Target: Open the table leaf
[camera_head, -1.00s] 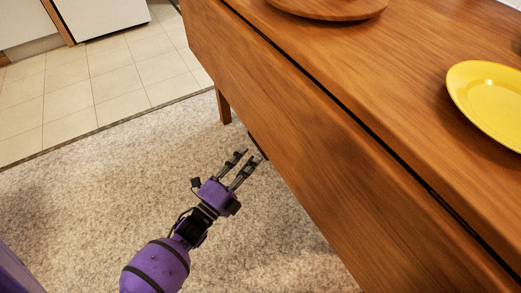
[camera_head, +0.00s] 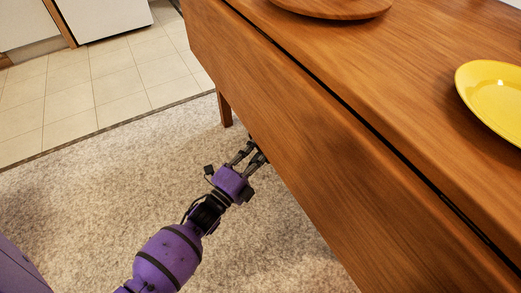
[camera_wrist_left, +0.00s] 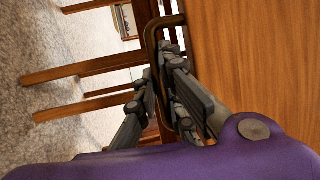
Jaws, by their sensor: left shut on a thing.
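The wooden table leaf (camera_head: 290,140) hangs down along the near side of the table, below a dark seam at the tabletop (camera_head: 400,110). Its face also shows on the right of the left wrist view (camera_wrist_left: 245,60). A dark, curved metal handle (camera_wrist_left: 151,45) stands out from the leaf's edge in that view. My left gripper (camera_head: 253,151) is at the leaf's lower edge, shut on the handle, with a finger on each side of it (camera_wrist_left: 163,98). The fingertips are partly hidden by the leaf in the head view. My right gripper is not in view.
A yellow plate (camera_head: 496,98) and a round wooden board (camera_head: 335,5) are on the tabletop. A table leg (camera_head: 225,110) stands on the carpet (camera_head: 110,195) beyond my gripper. Open carpet lies left of the leaf, with tiles (camera_head: 115,85) behind.

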